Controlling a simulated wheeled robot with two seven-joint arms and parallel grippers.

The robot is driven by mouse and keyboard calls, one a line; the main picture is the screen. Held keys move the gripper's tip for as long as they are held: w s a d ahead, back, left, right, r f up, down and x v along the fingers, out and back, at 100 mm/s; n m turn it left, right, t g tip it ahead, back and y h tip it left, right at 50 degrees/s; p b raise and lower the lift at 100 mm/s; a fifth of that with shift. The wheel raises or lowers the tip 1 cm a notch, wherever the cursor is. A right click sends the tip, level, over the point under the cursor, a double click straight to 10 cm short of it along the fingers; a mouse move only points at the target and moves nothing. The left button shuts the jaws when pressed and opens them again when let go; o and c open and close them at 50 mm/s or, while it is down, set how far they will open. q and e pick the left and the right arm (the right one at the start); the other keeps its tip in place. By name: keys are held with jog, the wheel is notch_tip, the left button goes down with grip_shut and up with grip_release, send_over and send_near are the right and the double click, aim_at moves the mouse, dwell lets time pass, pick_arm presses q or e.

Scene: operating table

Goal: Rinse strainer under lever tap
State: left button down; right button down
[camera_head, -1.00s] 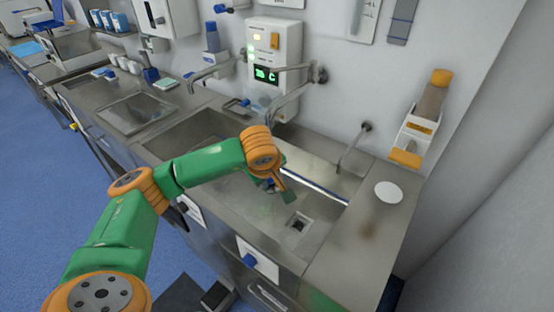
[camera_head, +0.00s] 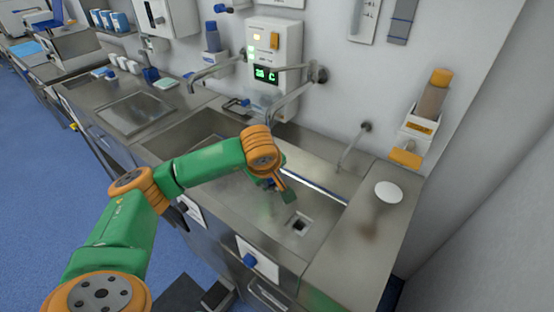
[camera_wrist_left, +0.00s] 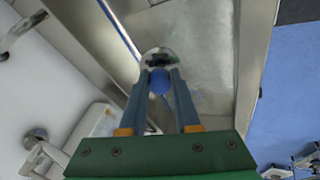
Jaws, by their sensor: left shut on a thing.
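My left gripper (camera_head: 277,188) is over the sink basin (camera_head: 238,205). In the left wrist view its two blue-grey fingers (camera_wrist_left: 160,90) are closed around a blue rounded handle end (camera_wrist_left: 160,82). A round, partly see-through strainer bowl (camera_wrist_left: 155,56) shows just beyond the fingertips, over the basin. In the head view my own wrist hides most of the strainer. The wall tap with a long lever (camera_head: 294,96) is behind the basin, above and beyond the gripper. No running water can be made out. My right gripper is not in view.
A square drain (camera_head: 299,224) is in the basin floor. A smaller tap (camera_head: 355,146) stands at the right rear. A white disc (camera_head: 389,192) lies on the right counter. A dispenser (camera_head: 421,126) and a panel with a green display (camera_head: 273,55) are on the wall.

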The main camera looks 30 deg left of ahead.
pick_arm(q)
jog(key=s+d+r+p, duration=0.2)
jog(key=s+r, duration=0.2)
jog(key=shift+s+p, duration=0.3)
jog(key=shift+p, duration=0.1)
